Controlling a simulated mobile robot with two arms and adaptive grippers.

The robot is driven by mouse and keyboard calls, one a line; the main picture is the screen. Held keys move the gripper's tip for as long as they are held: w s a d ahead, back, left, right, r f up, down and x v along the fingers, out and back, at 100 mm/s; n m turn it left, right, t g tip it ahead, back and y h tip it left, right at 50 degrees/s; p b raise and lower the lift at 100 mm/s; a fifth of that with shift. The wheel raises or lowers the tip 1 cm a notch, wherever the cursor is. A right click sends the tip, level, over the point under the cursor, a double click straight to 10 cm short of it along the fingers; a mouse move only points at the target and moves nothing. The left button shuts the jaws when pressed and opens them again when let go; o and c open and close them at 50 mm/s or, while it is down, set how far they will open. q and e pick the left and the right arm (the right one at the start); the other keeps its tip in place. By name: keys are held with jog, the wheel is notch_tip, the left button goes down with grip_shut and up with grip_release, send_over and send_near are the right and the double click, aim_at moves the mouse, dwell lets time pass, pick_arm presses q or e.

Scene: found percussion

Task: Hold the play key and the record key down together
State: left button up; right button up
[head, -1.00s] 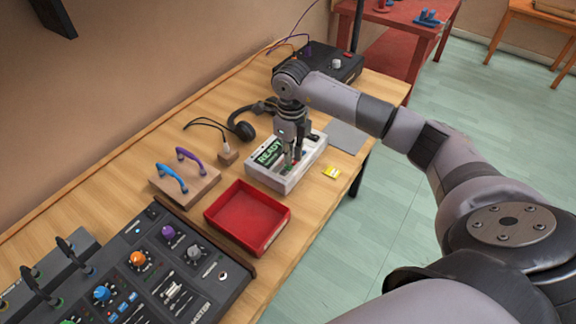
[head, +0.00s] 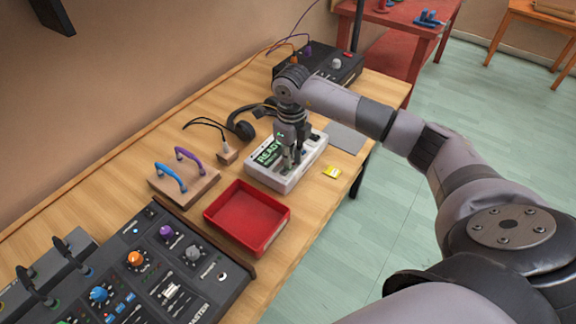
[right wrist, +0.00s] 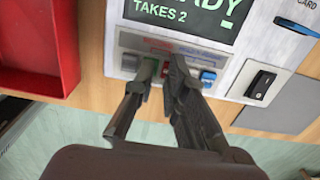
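The white recorder (head: 287,184) stands on the bench, and its screen (head: 268,153) reads READY. In the right wrist view the screen (right wrist: 185,15) also shows "TAKES 2". Below it is a row of keys: a grey key (right wrist: 130,62), a green one partly hidden, a bit of red (right wrist: 165,70) between my fingers, and a blue key (right wrist: 208,77). My left gripper is out of view.
A red tray (head: 247,216) stands beside the recorder, with a mixer (head: 150,262) nearer. A block with blue and purple handles (head: 184,184), headphones (head: 242,128) and a yellow card (head: 332,171) lie close by. A grey mat (head: 345,137) lies behind the recorder.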

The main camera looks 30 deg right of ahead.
jog(key=shift+r, duration=0.1)
dwell(0.5)
notch_tip(320, 180, up, 7)
jog(key=p, duration=0.4)
notch_tip(320, 180, up, 12)
dwell(0.8)
